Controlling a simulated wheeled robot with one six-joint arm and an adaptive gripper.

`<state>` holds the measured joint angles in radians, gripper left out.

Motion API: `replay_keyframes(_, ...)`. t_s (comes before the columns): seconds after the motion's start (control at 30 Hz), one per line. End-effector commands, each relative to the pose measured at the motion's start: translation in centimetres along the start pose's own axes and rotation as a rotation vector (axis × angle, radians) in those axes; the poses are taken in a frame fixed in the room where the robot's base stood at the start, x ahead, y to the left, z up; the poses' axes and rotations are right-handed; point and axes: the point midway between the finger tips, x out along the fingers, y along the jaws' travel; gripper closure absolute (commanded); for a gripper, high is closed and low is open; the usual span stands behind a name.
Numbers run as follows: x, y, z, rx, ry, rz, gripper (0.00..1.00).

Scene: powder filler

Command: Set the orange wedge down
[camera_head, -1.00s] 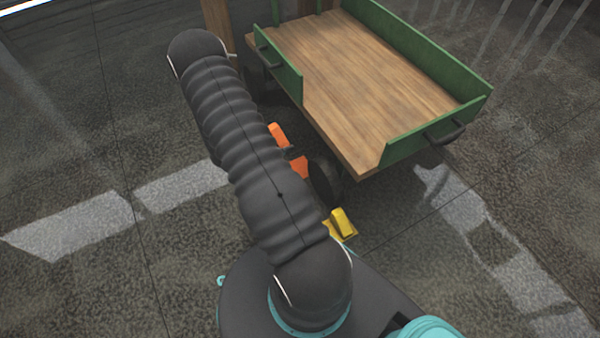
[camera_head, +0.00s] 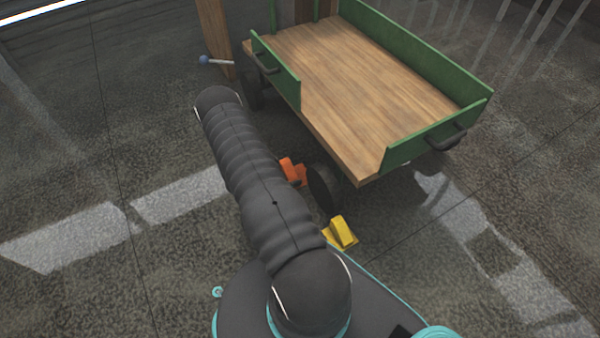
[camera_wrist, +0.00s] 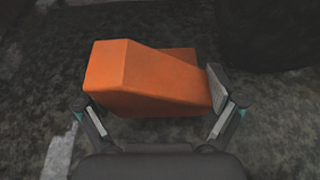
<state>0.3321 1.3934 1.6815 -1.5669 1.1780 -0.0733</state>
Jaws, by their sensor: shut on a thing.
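The orange wedge (camera_wrist: 150,78) fills the middle of the wrist view, between the two fingers of my gripper (camera_wrist: 156,105). The right finger's pad lies against its right end, and the left finger is at its lower left side. In the head view the orange wedge (camera_head: 293,171) shows beside the cart's wheel, partly hidden behind my arm. It looks low, near the floor; I cannot tell whether it touches it. My gripper is hidden behind my arm in the head view.
A cart (camera_head: 365,75) with a wooden bed and green sides stands at the upper right. Its dark near wheel (camera_head: 322,187) is right of the orange wedge. A yellow wedge (camera_head: 341,232) lies on the floor in front of that wheel. Floor to the left is clear.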

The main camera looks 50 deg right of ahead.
Motion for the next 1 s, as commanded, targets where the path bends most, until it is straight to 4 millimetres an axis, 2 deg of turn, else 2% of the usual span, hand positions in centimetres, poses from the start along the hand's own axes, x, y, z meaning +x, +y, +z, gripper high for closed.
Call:
replay_keyframes(0.17,0.9,0.0,0.2,0.003,0.0,-0.002,0.47)
replay_keyframes(0.37,3.8,0.0,1.4,0.003,0.0,-0.003,0.47)
replay_keyframes(0.4,4.1,-0.1,1.1,0.001,0.0,-0.002,0.47)
replay_keyframes(0.5,4.2,0.0,0.2,0.0,0.0,0.001,0.47)
replay_keyframes(0.87,4.3,0.0,0.0,0.001,0.0,0.0,0.47)
replay_keyframes(0.9,4.3,0.0,0.0,0.001,0.0,0.0,0.0)
replay_keyframes(1.0,4.3,0.0,0.1,0.001,0.0,0.0,0.0)
